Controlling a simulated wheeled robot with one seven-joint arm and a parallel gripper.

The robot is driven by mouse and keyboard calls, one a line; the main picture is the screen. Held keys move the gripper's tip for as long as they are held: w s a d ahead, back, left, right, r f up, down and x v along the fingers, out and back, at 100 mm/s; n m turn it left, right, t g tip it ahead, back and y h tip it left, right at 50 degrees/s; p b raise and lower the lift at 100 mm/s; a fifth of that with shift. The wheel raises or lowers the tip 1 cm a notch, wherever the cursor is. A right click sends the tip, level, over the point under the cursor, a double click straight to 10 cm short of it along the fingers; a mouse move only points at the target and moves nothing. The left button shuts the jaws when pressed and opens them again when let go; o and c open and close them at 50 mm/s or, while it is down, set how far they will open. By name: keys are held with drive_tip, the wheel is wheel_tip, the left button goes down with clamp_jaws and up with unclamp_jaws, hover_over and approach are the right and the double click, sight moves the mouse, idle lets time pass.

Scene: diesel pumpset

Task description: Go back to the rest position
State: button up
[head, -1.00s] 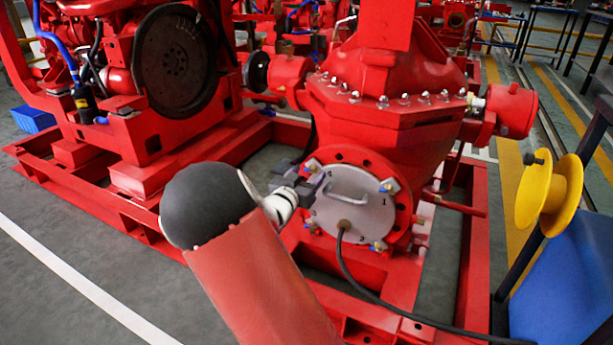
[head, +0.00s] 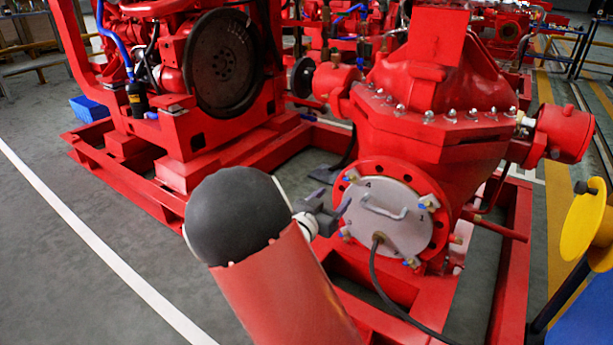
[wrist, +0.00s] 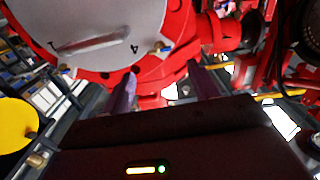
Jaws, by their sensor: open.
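My gripper (head: 340,212) is at the left edge of the round grey cover plate (head: 395,225) on the red pump, as the head view shows it. The plate has a handle, numbers, small clamps around its rim and a black cable. In the wrist view my gripper (wrist: 162,88) is open, with both dark fingers apart and nothing between them. The plate (wrist: 95,35) and its red flange lie beyond the fingers, to the upper left. I cannot tell the exact gap between fingers and flange. My arm hides part of the base frame.
The red pump body (head: 435,115) stands on a red base frame (head: 510,260). The engine with its black flywheel (head: 222,62) is at the upper left. A yellow reel (head: 585,225) is at the right. The grey floor (head: 70,260) at the left is clear.

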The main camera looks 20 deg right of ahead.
drive_tip(key=s+a+r+n+y+p, duration=0.35)
drive_tip(key=s+a+r+y, duration=0.2)
drive_tip(key=r+y, duration=0.2)
drive_tip(key=s+a+r+n+y+p, duration=0.3)
drive_tip(key=s+a+r+y+p, duration=0.15)
drive_tip(key=a+r+y, duration=0.3)
drive_tip(key=s+r+n+g+p, duration=0.2)
drive_tip(key=s, duration=0.7)
drive_tip(key=s+d+r+n+g+p, duration=0.1)
drive_tip(key=s+r+g+p, duration=0.1)
drive_tip(key=s, duration=0.8)
drive_tip(key=shift+s+d+n+g+h, duration=0.3)
drive_tip(key=shift+n+g+h, duration=0.1)
drive_tip(key=shift+g, duration=0.3)
